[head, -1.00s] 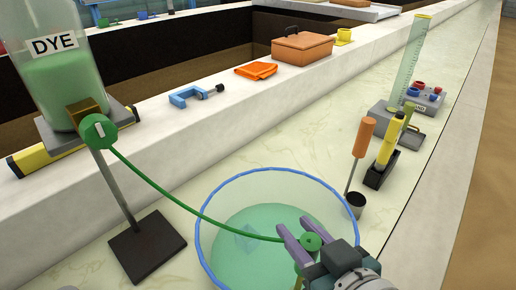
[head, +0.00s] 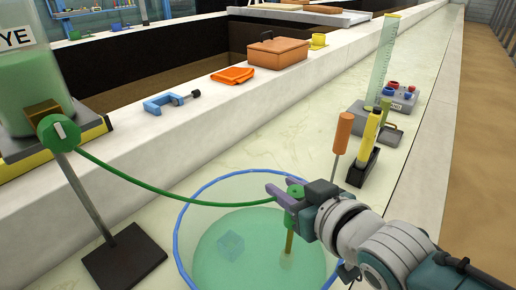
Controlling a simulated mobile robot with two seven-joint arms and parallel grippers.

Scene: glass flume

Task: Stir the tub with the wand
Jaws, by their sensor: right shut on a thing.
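The clear tub (head: 190,205) with a blue rim stands on the pale bench, with green liquid (head: 215,262) in it. A pale translucent cube (head: 231,246) shows in the liquid. My right gripper (head: 280,196) is shut on the wand's green top, over the tub's far right part. The wand's thin olive shaft (head: 289,242) hangs down nearly upright, its lower end in the liquid. A green hose (head: 150,190) runs from the valve (head: 60,130) under the dye tank to the gripper; its joint with the wand is hidden by the fingers. My left gripper is out of view.
An orange-handled tool (head: 342,132) and a yellow tool in a black holder (head: 366,150) stand close beyond the tub on the right. A black stand base (head: 125,258) is at left. A blue clamp (head: 165,102) and orange cloth (head: 232,75) lie on the wall top.

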